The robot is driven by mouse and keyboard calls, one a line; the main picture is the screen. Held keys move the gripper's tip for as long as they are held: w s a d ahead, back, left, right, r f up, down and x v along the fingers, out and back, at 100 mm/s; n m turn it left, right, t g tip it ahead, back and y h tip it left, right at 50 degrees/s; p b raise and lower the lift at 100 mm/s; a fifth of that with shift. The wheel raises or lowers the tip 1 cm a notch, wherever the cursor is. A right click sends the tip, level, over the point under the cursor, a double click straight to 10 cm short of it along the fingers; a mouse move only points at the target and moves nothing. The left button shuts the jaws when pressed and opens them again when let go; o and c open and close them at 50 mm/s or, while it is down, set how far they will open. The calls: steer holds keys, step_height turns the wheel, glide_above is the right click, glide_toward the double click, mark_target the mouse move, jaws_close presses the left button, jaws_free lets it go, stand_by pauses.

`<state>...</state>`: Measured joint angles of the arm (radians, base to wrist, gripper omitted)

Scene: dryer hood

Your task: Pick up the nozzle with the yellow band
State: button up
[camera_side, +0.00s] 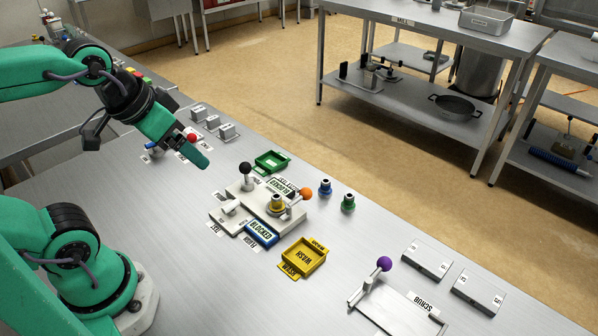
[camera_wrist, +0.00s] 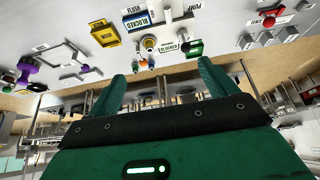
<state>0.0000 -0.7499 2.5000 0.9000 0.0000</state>
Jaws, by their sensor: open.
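The nozzle with the yellow band (camera_side: 277,204) stands upright on the pale fixture in the middle of the bench, beside the lever with the orange ball. In the wrist view the yellow-banded nozzle (camera_wrist: 150,43) is small, near the top centre. My gripper (camera_side: 203,160) is up and to the left of the fixture, above the bench and well apart from the nozzle. In the wrist view its two fingers (camera_wrist: 162,75) are spread with nothing between them.
Nozzles with a blue band (camera_side: 325,187) and a green band (camera_side: 348,203) stand right of the fixture (camera_side: 245,205). A black-ball lever (camera_side: 245,169) and orange-ball lever (camera_side: 305,193) rise from it. Green tray (camera_side: 271,161), yellow WASH tray (camera_side: 304,257) and blue BLOCKED sign (camera_side: 261,231) lie around it.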

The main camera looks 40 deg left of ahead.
steer(key=c, duration=0.8)
steer(key=n+g, duration=0.5)
steer(key=n, duration=1.2)
glide_above(276, 195)
steer(key=f, duration=1.2)
steer(key=shift+s+f, duration=0.15)
steer(key=shift+s, duration=0.2)
steer(key=shift+w+f+n+g, duration=0.3)
steer(key=shift+f+n, duration=0.3)
steer(key=shift+f, duration=0.1)
